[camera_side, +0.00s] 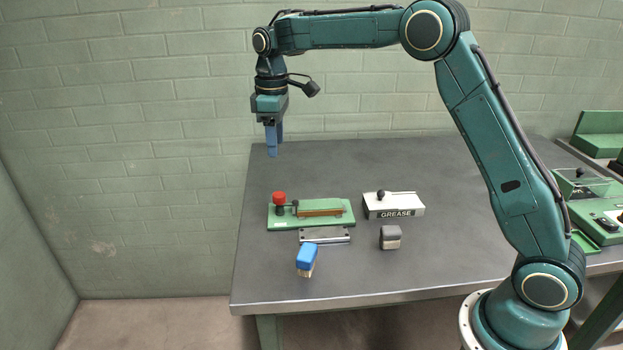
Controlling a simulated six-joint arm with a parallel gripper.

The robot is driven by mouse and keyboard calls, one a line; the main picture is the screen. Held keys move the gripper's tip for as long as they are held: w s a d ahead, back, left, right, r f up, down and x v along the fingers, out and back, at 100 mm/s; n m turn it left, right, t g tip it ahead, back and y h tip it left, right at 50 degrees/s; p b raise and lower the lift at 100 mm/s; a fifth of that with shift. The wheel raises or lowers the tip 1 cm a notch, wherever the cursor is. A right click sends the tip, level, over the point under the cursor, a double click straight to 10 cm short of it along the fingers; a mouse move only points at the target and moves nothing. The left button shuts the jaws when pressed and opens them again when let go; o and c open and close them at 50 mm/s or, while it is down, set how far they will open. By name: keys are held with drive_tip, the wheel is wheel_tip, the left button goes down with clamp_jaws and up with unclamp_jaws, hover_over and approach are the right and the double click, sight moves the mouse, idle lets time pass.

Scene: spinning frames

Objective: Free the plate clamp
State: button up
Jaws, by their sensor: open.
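My gripper (273,141) is open and empty, pointing down above the far left part of the table. It is well above and apart from everything on the table. Below it stands a green fixture (338,220) with a red knob (279,198) at its left end, a small dark knob beside that, and a brown bar (320,212) lying along it. A grey metal plate-like piece (324,236) lies along the front of the green fixture. Which of these parts is the plate clamp, I cannot tell for certain.
A white box marked GREASE (394,205) with a dark knob stands right of the fixture. A blue-topped brush-like block (306,257) and a grey block (390,237) stand in front. Green equipment (592,200) is at the far right. The grey table (450,270) is otherwise clear.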

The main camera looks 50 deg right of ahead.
sight(279, 194)
drive_tip(key=shift+f, duration=0.1)
wheel_tip(279, 194, down, 14)
drive_tip(key=shift+r, duration=0.2)
idle(0.5)
drive_tip(key=c, duration=1)
